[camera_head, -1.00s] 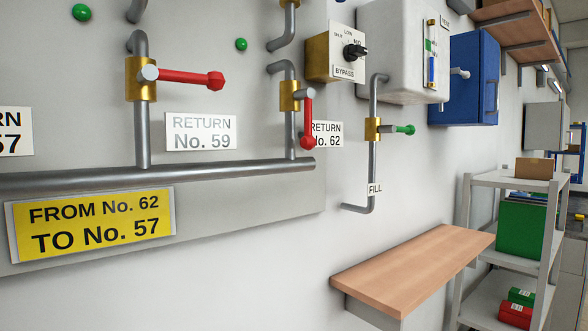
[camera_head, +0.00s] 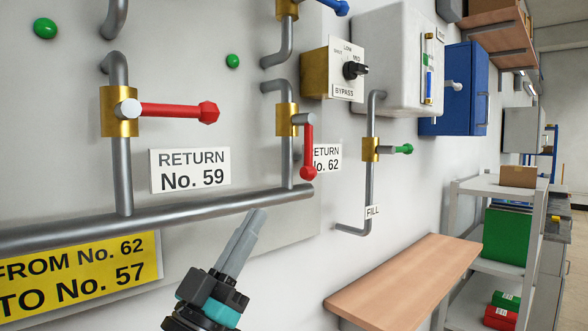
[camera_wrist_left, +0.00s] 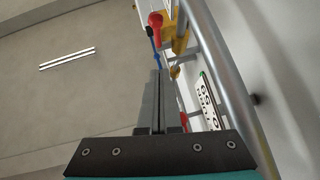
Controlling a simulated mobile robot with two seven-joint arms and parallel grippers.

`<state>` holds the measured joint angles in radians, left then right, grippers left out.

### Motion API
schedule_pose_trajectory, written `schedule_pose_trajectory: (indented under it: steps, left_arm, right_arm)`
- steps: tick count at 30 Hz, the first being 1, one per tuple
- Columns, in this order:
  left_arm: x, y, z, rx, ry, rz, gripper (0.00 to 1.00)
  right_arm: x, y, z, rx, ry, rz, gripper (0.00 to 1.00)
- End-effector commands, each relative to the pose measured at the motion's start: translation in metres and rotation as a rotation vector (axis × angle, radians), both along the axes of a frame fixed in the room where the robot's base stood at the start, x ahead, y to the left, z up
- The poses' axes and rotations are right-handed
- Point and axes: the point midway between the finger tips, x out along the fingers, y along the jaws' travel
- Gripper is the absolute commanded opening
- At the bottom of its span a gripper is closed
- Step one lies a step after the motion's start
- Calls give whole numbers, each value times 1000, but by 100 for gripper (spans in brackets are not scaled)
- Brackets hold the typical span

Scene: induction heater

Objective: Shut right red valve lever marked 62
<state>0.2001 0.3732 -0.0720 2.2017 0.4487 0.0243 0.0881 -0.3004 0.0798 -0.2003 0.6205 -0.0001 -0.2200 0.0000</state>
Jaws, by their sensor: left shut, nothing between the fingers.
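The red lever by the "RETURN No. 62" label (camera_head: 325,157) is the right one (camera_head: 308,150) of two red levers in the head view. It hangs straight down from its brass valve (camera_head: 287,119), alongside the grey vertical pipe. My left gripper (camera_head: 252,222) is below and left of it, near the horizontal pipe, apart from the lever. Its grey fingers are shut and empty, pointing up and slightly right. The left wrist view shows the shut fingers (camera_wrist_left: 158,75) with a red lever end (camera_wrist_left: 155,20) beyond them; I cannot tell which lever this is. My right gripper is not in view.
A second red lever (camera_head: 180,111) at "RETURN No. 59" (camera_head: 190,171) points right. The horizontal grey pipe (camera_head: 200,209) runs below both valves. A green fill lever (camera_head: 402,149) and a wooden shelf (camera_head: 405,285) are to the right. Open space lies before the wall.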

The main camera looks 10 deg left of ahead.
Motion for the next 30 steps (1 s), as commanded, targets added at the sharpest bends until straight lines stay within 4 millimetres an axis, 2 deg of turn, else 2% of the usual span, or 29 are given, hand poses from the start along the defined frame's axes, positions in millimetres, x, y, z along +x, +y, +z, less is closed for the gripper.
schedule_pose_trajectory:
  steps: [5, 13, 17, 30]
  left_arm:
    - [-6, -1, 8, -2, -21, -8, 0]
    - [-4, -1, 8, -2, -19, -8, 0]
    - [1, -3, 15, -4, -20, -7, 0]
    - [49, -23, 68, -4, -19, -9, 0]
  right_arm:
    - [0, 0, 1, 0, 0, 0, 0]
    - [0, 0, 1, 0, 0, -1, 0]
    - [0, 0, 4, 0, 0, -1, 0]
    - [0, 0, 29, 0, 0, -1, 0]
